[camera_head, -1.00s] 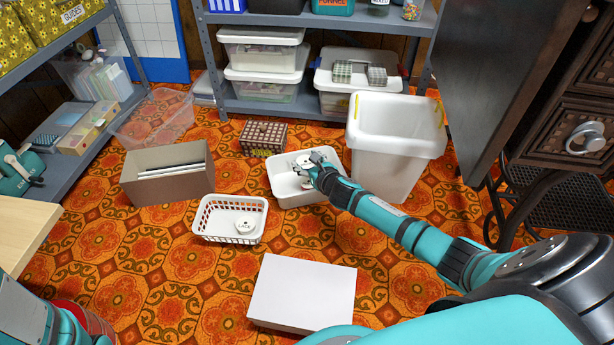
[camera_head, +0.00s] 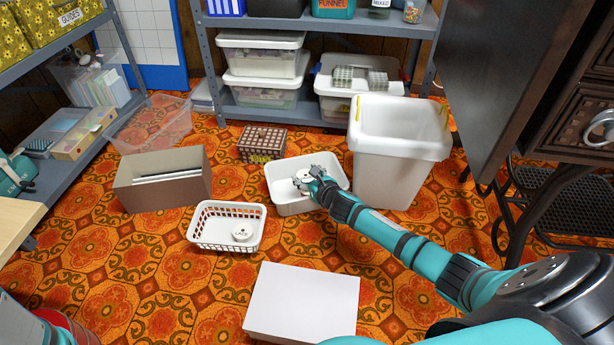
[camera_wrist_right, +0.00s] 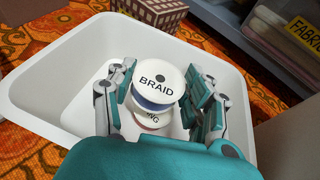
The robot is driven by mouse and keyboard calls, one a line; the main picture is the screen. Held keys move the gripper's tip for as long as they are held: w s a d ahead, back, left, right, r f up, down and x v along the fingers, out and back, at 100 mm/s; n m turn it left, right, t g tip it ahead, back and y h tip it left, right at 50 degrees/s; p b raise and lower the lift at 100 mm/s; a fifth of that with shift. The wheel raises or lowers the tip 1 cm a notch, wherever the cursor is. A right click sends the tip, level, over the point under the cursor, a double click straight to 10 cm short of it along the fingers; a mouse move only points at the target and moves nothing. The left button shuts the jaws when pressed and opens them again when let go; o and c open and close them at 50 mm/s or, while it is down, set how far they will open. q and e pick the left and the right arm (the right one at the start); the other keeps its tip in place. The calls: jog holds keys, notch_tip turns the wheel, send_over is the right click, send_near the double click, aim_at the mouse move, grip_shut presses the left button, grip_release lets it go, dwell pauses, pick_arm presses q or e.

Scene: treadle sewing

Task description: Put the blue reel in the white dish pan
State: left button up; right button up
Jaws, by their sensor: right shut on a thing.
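The white dish pan (camera_head: 292,204) stands on the floor near the middle of the head view, and its wall (camera_wrist_right: 55,85) fills much of the right wrist view. My right gripper (camera_head: 305,182) is low inside the pan's outline. In the wrist view, its fingers (camera_wrist_right: 160,95) are shut on the blue reel (camera_wrist_right: 157,80), which has a white top marked BRAID and a blue edge. A second reel (camera_wrist_right: 152,120), with a reddish edge and partly hidden, lies below it in the pan. I cannot tell whether the two reels touch. My left gripper is out of view.
A white slotted basket (camera_head: 214,244) holds a reel marked LACE (camera_head: 242,231). A tall white bin (camera_head: 393,165) stands right of the pan. A checked box (camera_head: 262,143), brown carton (camera_head: 165,194) and white box (camera_head: 303,302) surround it. Patterned floor lies between them.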

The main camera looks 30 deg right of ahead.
jog(key=shift+f, duration=0.25)
jog(key=o, duration=0.9)
jog(key=shift+c, duration=0.2)
jog(key=shift+r, duration=0.1)
jog(key=shift+r, duration=0.25)
jog(key=s+r+p, duration=0.1)
jog(key=p, duration=0.1)
jog(key=s+r+p, duration=0.1)
jog(key=s, duration=0.1)
jog(key=shift+s+a+r+p, duration=0.1)
jog(key=shift+s+r+p, duration=0.15)
jog(key=shift+p, duration=0.15)
jog(key=p, duration=0.4)
send_near(312, 178)
jog(key=shift+s+a+r, duration=0.3)
jog(key=shift+a+r, duration=0.05)
jog(key=shift+r, duration=0.15)
jog(key=shift+s+a+r, duration=0.25)
jog(key=shift+a+r, duration=0.05)
jog(key=shift+r, duration=0.2)
